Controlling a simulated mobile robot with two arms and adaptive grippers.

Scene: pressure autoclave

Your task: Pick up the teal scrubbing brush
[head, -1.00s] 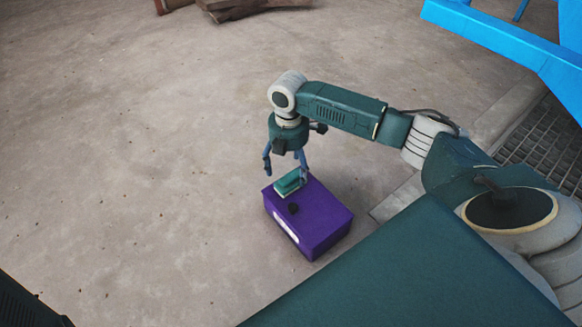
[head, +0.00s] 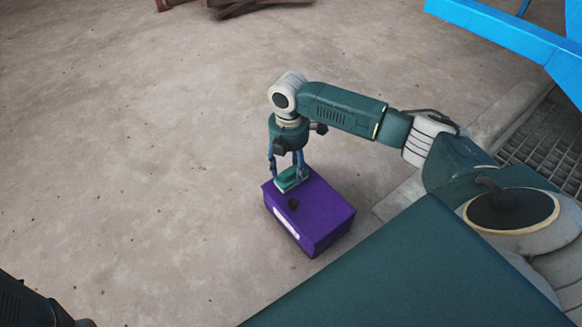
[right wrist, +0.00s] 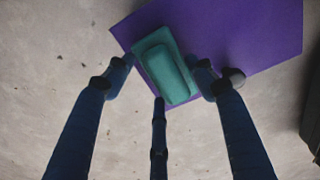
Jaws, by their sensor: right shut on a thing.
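The teal scrubbing brush (head: 290,180) lies on the top of a purple box (head: 322,209), near its far left corner. In the right wrist view the brush (right wrist: 166,66) sits between the fingers, with the purple top (right wrist: 245,30) under it. My right gripper (head: 287,174) points down from above and is shut on the brush, with fingers on both sides of it. The brush looks to be still at the height of the box top. In the head view the fingers hide part of the brush. My left gripper is not in view.
A blue frame (head: 510,40) and a floor grate (head: 550,140) are at the right. Concrete floor (head: 130,150) at the left is clear.

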